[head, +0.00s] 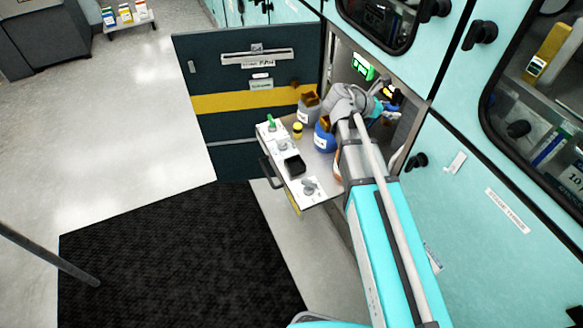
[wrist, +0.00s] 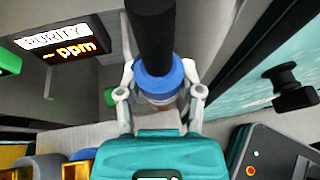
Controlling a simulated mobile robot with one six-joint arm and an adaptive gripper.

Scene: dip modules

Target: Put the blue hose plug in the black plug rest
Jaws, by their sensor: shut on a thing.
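In the wrist view the blue hose plug (wrist: 158,82) sits between the two grey fingers of my gripper (wrist: 160,94), which is shut on it. A thick black hose (wrist: 151,30) runs up from the plug. In the head view my gripper (head: 384,107) is at the open cabinet bay, partly hidden by my own arm; a bit of blue shows beside it. A black square holder (head: 294,166), which looks like the black plug rest, stands on the white front strip of the pulled-out drawer, left of and apart from my gripper. It looks empty.
On the drawer stand a blue container (head: 323,142), a grey container (head: 307,112) and a small yellow-capped item (head: 297,131). A green knob (head: 271,122) and grey knobs lie along its strip. A lit purity display (wrist: 67,42) hangs beside my gripper. A dark open door (head: 250,90) stands behind.

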